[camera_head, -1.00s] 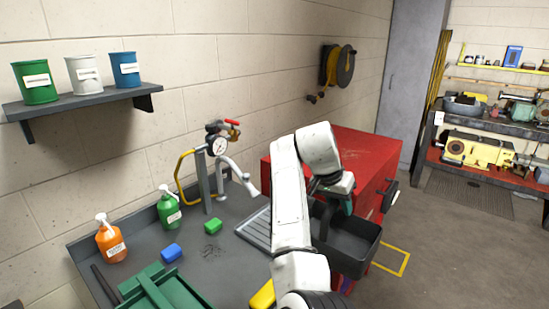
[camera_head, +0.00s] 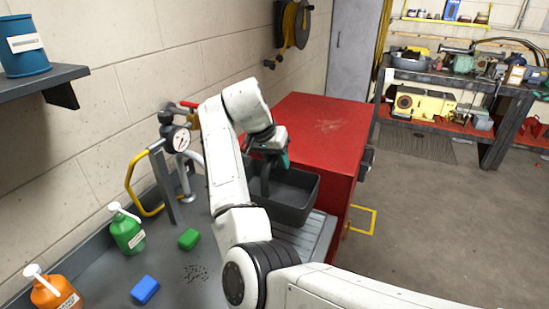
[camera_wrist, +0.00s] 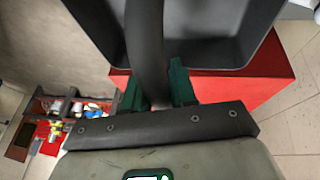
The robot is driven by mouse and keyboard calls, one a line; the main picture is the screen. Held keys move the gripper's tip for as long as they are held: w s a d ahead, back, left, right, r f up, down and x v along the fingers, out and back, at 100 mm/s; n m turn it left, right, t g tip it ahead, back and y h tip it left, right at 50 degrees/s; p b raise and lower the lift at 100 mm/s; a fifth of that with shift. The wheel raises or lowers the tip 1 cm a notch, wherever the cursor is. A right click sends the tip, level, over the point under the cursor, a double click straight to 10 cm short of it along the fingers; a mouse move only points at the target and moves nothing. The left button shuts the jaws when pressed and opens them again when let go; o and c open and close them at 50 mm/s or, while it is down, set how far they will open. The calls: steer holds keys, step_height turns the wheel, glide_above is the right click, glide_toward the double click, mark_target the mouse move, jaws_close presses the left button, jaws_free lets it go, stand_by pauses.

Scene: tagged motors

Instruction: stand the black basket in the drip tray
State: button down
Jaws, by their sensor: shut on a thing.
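The black basket (camera_head: 298,212) is an open dark bin with a handle (camera_wrist: 146,40). In the head view it is upright over the ribbed grey drip tray (camera_head: 318,235), which shows at its right and near side. I cannot tell whether its base touches the tray. In the wrist view the green fingers of my gripper (camera_wrist: 156,88) are shut on the handle, and the basket's wall (camera_wrist: 235,55) lies beyond. My arm hides part of the tray.
A red cabinet (camera_head: 325,130) stands right behind the basket. A green block (camera_head: 188,239), a blue block (camera_head: 145,290), a green bottle (camera_head: 127,235) and an orange bottle (camera_head: 55,292) are on the counter.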

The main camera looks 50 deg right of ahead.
steer(key=b, duration=0.4)
glide_above(279, 196)
steer(key=f, duration=0.4)
steer(key=shift+a+f, duration=0.3)
steer(key=shift+a, duration=0.1)
steer(key=shift+f+b, duration=0.8)
steer(key=shift+f, duration=2.85)
steer(key=c, duration=0.8)
jaws_free()
steer(key=shift+s, duration=0.1)
steer(key=b+v, duration=0.1)
steer(key=v, duration=0.9)
steer(key=shift+a+r+b, duration=0.2)
steer(key=shift+r+b, duration=0.15)
